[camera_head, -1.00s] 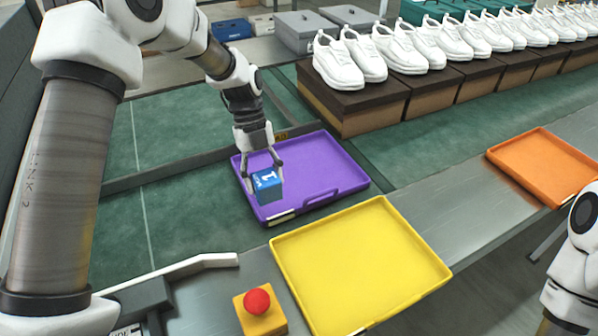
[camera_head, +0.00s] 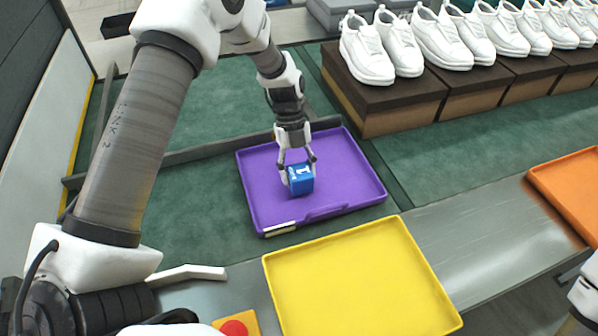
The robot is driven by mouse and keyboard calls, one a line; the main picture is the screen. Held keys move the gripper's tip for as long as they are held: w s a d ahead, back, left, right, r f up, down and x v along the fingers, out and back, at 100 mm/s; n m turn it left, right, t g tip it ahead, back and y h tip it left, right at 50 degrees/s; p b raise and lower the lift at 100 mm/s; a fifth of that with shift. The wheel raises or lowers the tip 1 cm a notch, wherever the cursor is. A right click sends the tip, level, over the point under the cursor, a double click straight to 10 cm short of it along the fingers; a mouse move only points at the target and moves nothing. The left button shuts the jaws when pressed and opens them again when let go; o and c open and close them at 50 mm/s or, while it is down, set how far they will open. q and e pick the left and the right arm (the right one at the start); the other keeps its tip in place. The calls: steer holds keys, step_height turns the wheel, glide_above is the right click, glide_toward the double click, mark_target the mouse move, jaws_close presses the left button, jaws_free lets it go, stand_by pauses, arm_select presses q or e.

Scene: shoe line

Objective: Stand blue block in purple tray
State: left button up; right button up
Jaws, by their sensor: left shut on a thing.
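A blue block (camera_head: 301,181) with a white marking is between the fingers of my left gripper (camera_head: 297,166), which is shut on it. The block is over the middle of the purple tray (camera_head: 350,178), inside its rim as seen from above. I cannot tell whether its underside touches the tray floor. The purple tray is otherwise empty. My right gripper is not in view; only a white piece of my right arm shows at the lower right edge.
A yellow tray (camera_head: 360,275) lies in front of the purple tray, and an orange tray (camera_head: 572,190) at the right; both look empty. A red button (camera_head: 234,328) is at the bottom. White shoes (camera_head: 367,50) stand on brown boxes (camera_head: 388,100) behind.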

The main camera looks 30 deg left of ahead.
arm_select(q)
steer(key=shift+f, duration=0.75)
steer(key=shift+c, duration=0.6)
steer(key=o, duration=1.5)
steer(key=shift+f, duration=0.1)
steer(key=b+v, duration=0.1)
steer(key=v, duration=1.1)
